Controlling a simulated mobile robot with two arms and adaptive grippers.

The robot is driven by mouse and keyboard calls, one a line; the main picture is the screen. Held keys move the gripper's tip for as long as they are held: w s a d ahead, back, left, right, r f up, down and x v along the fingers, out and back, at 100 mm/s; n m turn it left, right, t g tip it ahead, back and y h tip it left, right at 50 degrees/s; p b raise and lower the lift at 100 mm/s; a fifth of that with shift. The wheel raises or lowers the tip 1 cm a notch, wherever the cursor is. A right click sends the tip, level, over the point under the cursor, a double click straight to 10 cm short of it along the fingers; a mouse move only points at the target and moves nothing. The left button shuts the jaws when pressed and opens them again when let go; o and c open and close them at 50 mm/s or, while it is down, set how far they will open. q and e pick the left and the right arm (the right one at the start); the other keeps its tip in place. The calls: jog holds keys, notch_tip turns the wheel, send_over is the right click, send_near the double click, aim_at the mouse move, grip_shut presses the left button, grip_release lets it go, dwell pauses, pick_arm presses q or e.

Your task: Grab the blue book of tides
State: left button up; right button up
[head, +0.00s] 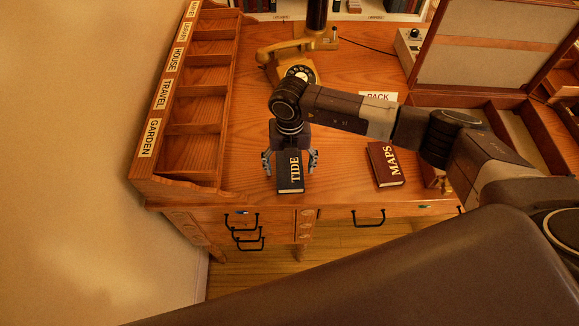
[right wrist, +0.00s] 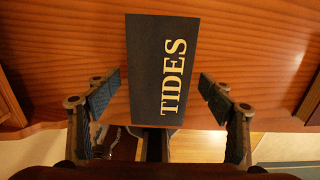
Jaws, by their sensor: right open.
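The blue book of tides (head: 290,181) is a dark navy book with pale lettering, lying on the wooden desk near its front edge. In the right wrist view the book (right wrist: 150,70) shows its full title, TIDES. My right gripper (head: 290,162) is over the book, pointing down, with one finger on each side of it. In the right wrist view the gripper (right wrist: 160,92) is open, with visible gaps between its finger pads and the book's sides. The gripper hides the book's far part in the head view. My left gripper is not in view.
A dark red MAPS book (head: 383,168) lies to the right on the desk. A yellow telephone (head: 297,62) stands behind. A labelled wooden rack (head: 195,104) lines the left side. An open case (head: 482,45) is at the back right. Bare desk lies between the two books.

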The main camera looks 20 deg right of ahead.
jog(key=shift+c, duration=0.6)
jog(key=c, duration=1.2)
jog(key=shift+r, duration=0.1)
jog(key=shift+c, duration=0.2)
